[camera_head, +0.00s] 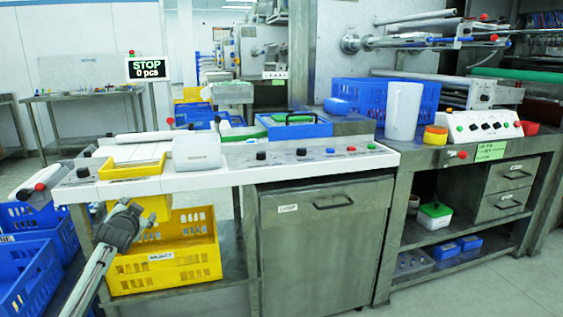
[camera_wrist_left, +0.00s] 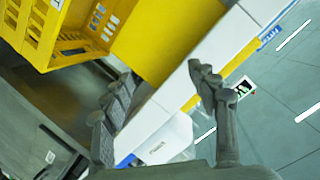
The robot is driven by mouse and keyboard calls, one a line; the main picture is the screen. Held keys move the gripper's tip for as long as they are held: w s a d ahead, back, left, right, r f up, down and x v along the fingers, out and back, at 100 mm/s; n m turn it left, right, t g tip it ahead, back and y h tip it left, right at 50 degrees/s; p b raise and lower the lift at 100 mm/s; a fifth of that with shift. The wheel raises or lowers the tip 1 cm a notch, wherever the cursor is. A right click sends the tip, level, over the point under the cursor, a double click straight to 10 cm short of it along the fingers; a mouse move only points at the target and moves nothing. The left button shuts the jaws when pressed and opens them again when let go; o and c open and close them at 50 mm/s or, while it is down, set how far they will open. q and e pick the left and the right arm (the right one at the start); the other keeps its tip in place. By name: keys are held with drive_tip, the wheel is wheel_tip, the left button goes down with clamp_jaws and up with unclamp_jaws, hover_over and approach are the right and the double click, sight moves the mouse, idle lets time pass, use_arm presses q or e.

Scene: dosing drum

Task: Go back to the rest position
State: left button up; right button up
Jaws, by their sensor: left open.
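A yellow crate (camera_head: 165,267) is behind and right of the gripper in the head view; a yellow crate (camera_wrist_left: 28,38) also shows in the left wrist view. My right gripper is in no view.
The counter edge (camera_head: 230,178) carries several knobs, a white labelled box (camera_head: 197,151) and a yellow tray (camera_head: 133,166). Blue crates (camera_head: 30,275) stand at the lower left. A metal cabinet (camera_head: 325,245) stands right of the yellow crates. Open floor (camera_head: 490,282) shows at the lower right.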

use_arm(q)
drive_tip(key=s+d+f+n+g+h, duration=0.1)
drive_tip(key=s+d+f+n+g, duration=0.2)
drive_tip(key=s+f, duration=0.8)
drive_tip(key=s+d+f+g+h, duration=0.15)
drive_tip(key=s+f+g, duration=0.45)
drive_tip(key=f, duration=1)
drive_tip(key=s+d+f, duration=0.2)
drive_tip(key=s+f, duration=0.3)
drive_tip(key=s, duration=0.6)
drive_tip(key=s+d+f+g, duration=0.1)
drive_tip(key=s+d+f, duration=0.2)
drive_tip(key=s, duration=0.8)
drive_tip(key=s+d+f+g, duration=0.1)
drive_tip(key=s+d+f, duration=0.2)
drive_tip(key=s+f, duration=0.4)
drive_tip(key=s, duration=0.4)
drive_tip(key=shift+d+f+h, duration=0.25)
drive_tip(key=shift+f+h, duration=0.1)
drive_tip(key=shift+f, duration=0.05)
